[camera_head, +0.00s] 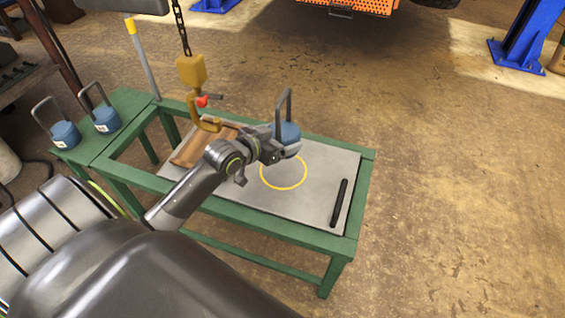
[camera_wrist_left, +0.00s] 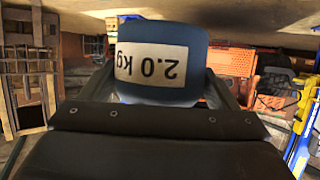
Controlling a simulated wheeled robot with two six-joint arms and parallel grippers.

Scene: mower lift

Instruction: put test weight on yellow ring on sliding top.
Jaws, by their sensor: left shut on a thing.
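A blue test weight (camera_head: 287,133) with a tall grey handle is held by my left gripper (camera_head: 274,146) over the far part of the sliding top (camera_head: 322,180). In the left wrist view the weight (camera_wrist_left: 162,60) fills the upper middle and its label reads 2.0 kg, upside down. My left gripper is shut on it; the finger contact is partly hidden. The yellow ring (camera_head: 284,187) is painted on the grey sliding top, just nearer than the weight in the head view. The gap between weight and top cannot be judged exactly. My right gripper is not in view.
Two more blue weights (camera_head: 64,134) (camera_head: 106,119) stand on the green side shelf (camera_head: 90,148). A yellow hook block (camera_head: 192,70) hangs on a chain beside my left arm. A brown tray (camera_head: 195,147) and a black bar handle (camera_head: 339,203) are on the top.

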